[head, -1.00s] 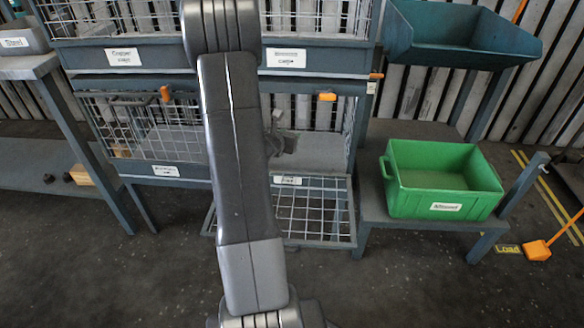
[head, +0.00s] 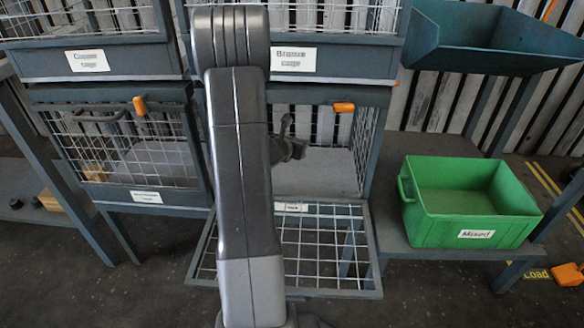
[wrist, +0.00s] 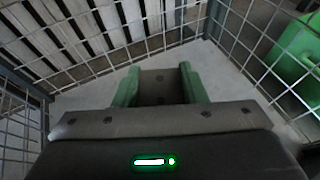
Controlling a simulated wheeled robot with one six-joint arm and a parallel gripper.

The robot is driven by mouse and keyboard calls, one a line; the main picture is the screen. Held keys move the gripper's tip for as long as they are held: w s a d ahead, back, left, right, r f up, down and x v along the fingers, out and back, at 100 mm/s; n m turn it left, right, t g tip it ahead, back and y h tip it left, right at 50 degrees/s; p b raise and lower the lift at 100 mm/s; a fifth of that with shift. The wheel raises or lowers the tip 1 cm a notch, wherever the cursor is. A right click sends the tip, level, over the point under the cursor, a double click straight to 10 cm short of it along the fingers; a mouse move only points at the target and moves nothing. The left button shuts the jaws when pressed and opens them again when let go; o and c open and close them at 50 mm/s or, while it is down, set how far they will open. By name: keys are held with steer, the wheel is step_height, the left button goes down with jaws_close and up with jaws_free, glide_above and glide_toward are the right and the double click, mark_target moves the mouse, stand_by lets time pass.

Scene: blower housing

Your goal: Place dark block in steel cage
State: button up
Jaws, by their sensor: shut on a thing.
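My gripper (wrist: 160,82) has green fingers, and they are shut on a dark block (wrist: 160,88), seen between them in the wrist view. In the head view my gripper (head: 288,148) is small and partly behind my own arm, inside the open lower-right wire cage (head: 366,165). That cage has a pale floor (head: 325,178), and its mesh door (head: 318,250) is folded down in front. Its label (head: 291,207) is too small to read. In the wrist view the block is over the pale floor (wrist: 232,88), with mesh on both sides. I cannot tell whether the block touches the floor.
A shut lower-left cage (head: 130,155) stands beside the open one. Upper cages are labelled, one of them Bronze (head: 290,60). A green bin (head: 470,205) labelled Mixed sits at the right, below a teal bin (head: 490,40). My arm hides the middle.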

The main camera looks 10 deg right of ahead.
step_height(320, 180, down, 10)
steer(key=b, duration=0.3)
steer(key=shift+b, duration=0.4)
steer(key=shift+r, duration=0.1)
steer(key=shift+f, duration=0.25)
